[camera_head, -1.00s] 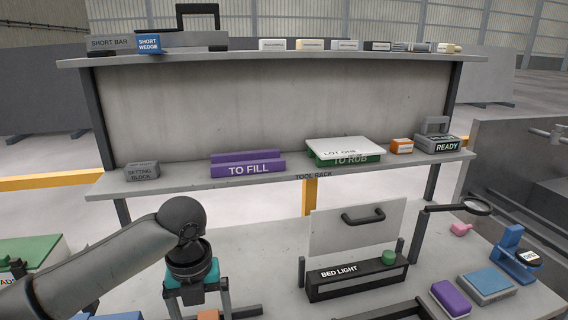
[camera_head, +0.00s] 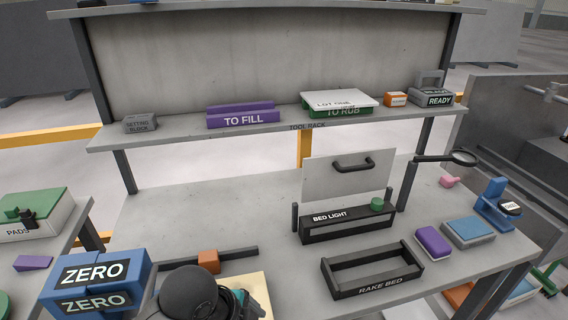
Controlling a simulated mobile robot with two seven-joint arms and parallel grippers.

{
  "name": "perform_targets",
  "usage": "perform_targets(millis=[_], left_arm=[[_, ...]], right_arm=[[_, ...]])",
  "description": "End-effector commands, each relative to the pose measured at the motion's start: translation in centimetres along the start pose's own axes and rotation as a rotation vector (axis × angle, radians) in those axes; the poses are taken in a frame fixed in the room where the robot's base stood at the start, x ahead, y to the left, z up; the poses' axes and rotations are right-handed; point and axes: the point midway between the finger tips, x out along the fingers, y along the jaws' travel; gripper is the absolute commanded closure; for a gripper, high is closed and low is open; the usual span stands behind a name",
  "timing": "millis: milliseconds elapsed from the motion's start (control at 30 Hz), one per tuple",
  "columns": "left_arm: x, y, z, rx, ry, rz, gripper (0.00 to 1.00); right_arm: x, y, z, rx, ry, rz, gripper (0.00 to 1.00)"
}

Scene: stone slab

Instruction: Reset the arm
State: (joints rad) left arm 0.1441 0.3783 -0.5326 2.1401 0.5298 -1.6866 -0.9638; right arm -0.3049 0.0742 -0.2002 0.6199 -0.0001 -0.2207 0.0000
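One of my arms (camera_head: 190,292) shows at the bottom of the head view, left of centre, as a dark rounded joint. It is low over the front of the bench, with a teal part partly hidden behind it. No fingertips show, so neither gripper can be seen.
The bench holds the black bed light stand (camera_head: 345,225), the empty rake bed frame (camera_head: 372,270), an orange block (camera_head: 209,261) and a purple-topped block (camera_head: 432,243). Blue ZERO blocks (camera_head: 95,284) stand at the lower left. The bench's middle left is clear. A shelf (camera_head: 190,135) runs behind.

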Motion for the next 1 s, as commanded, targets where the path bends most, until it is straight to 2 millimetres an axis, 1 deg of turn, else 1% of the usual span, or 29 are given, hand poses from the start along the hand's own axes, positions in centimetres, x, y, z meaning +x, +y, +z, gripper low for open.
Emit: perform_targets(millis=[33, 167, 300, 400, 500, 733, 867, 1000], left_arm=[[0.2, 1.1, -0.1, -0.115, 0.011, -0.013, 0.07], [0.2, 3.1, 0.8, -0.439, 0.008, -0.059, 0.07], [-0.1, 5.7, 2.7, -0.787, -0.020, -0.110, 0.07], [-0.5, 7.4, 4.3, -0.996, -0.051, -0.147, 0.07], [-1.0, 9.1, 5.8, -1.171, -0.086, -0.182, 0.07], [-2.5, 13.0, 9.1, -1.499, -0.174, -0.270, 0.07], [0.9, 13.1, 9.9, -1.497, -0.183, -0.258, 0.07], [4.5, 13.5, 10.8, -1.495, -0.192, -0.243, 0.07]], right_arm=[[0.0, 0.0, 0.2, 0.000, -0.004, 0.000, 0.50], [0.0, 0.0, 0.2, 0.000, -0.005, 0.000, 0.50], [0.0, 0.1, 0.1, 0.000, -0.002, 0.001, 0.50], [0.0, 0.1, -0.1, -0.001, 0.000, 0.002, 0.50], [0.0, 0.3, -0.1, -0.002, 0.001, 0.004, 0.50], [0.0, 0.5, -0.2, -0.002, 0.004, 0.007, 0.50], [0.6, 0.5, -0.3, -0.002, 0.006, 0.007, 0.50], [1.1, 0.6, -0.3, -0.002, 0.006, 0.007, 0.50]])
